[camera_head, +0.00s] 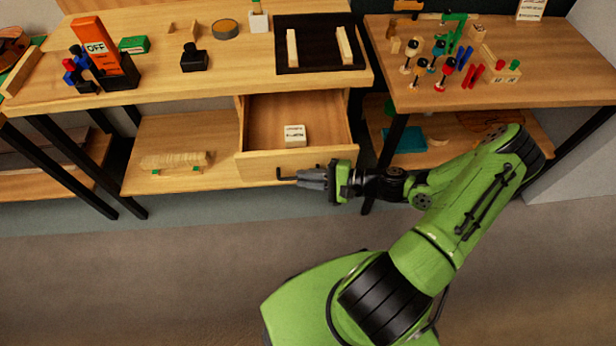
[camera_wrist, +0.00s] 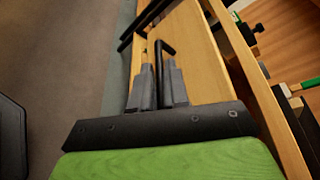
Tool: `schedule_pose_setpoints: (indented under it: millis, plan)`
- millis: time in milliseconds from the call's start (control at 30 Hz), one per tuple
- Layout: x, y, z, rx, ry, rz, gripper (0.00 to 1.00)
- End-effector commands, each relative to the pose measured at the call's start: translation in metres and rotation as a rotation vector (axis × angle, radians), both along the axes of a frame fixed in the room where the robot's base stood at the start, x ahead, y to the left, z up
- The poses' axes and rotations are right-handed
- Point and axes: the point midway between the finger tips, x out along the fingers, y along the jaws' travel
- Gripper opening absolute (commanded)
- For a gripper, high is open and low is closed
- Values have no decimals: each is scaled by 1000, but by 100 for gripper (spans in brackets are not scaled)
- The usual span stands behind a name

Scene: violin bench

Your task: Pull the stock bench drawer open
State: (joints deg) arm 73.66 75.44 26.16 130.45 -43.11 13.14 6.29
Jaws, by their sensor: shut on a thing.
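The stock bench drawer (camera_head: 262,165) stands pulled out from under the middle bench, its inside showing. A small white labelled block (camera_head: 294,135) lies in it. My gripper (camera_head: 299,176) is at the right part of the drawer's front, shut on the dark bar handle. In the wrist view the fingers (camera_wrist: 160,88) close on the dark handle (camera_wrist: 166,48), which runs along the wooden drawer front (camera_wrist: 200,55). The far ends of the handle are partly hidden by the fingers.
A second table (camera_head: 560,75) with small coloured items stands right. The floor (camera_head: 150,260) in front is clear.

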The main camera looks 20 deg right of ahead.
Motion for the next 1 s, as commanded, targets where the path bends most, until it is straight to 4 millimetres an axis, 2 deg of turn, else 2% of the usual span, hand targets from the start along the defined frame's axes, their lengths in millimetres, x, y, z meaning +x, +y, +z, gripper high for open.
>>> schedule_pose_setpoints:
  millis: [167,200,300,767,867,1000]
  plan:
    - [0,-1,-1,-3,3,-2,0]
    - [0,-1,-1,-3,3,-2,21]
    - [0,-1,-1,-2,2,-2,36]
    - [-2,-3,1,-2,0,-2,36]
    - [-10,-16,5,-5,1,-5,36]
    - [-32,-47,14,-5,2,-8,36]
